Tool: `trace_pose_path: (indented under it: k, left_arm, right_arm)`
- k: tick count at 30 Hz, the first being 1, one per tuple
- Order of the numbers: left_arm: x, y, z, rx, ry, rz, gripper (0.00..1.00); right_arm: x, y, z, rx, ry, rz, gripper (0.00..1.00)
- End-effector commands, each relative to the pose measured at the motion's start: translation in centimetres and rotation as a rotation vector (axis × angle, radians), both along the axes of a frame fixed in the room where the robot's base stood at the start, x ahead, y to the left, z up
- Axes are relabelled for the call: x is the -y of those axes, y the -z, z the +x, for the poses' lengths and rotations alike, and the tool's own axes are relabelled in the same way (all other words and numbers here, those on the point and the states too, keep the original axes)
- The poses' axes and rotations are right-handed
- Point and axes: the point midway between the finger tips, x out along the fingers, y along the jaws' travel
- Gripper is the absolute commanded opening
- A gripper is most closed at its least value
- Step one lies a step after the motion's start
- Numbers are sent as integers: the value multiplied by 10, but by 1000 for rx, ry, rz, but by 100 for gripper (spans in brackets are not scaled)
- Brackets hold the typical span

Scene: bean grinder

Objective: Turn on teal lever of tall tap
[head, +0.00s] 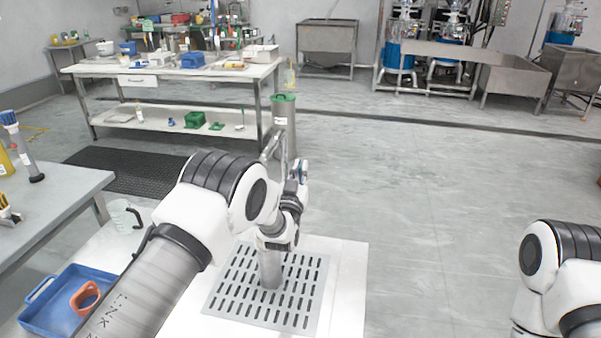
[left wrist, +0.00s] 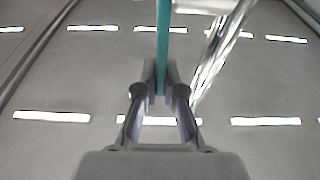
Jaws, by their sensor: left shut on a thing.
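The tall tap (head: 270,270) is a metal column standing on a slotted drip grate, with its curved upper pipe showing above my arm. Its shiny pipe also shows in the left wrist view (left wrist: 212,62), slanting to the right of the fingers. The teal lever (left wrist: 163,38) is a thin upright strip in the left wrist view, between my fingers. My left gripper (left wrist: 161,80) is shut on it. In the head view the left gripper (head: 299,176) is at the tap's upper part, and the lever is hard to make out there. My right gripper is out of the picture.
The drip grate (head: 222,300) lies on a white counter. A clear jug (head: 125,216) and a blue tray (head: 36,312) with an orange ring-shaped item (head: 86,298) are at the left. A grey table (head: 60,192) stands beyond. My right arm is at the right edge.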

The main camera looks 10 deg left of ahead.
Motion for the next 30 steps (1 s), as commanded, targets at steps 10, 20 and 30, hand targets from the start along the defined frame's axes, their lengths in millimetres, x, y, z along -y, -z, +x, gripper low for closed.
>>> trace_pose_path:
  k: [10,20,30]
  left_arm:
    - [0,1,0,-2,0,0,34]
    - [0,9,-33,-6,1,1,34]
    - [1,29,-108,-5,1,1,34]
  right_arm:
    - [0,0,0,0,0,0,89]
    - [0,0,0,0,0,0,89]
    - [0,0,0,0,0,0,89]
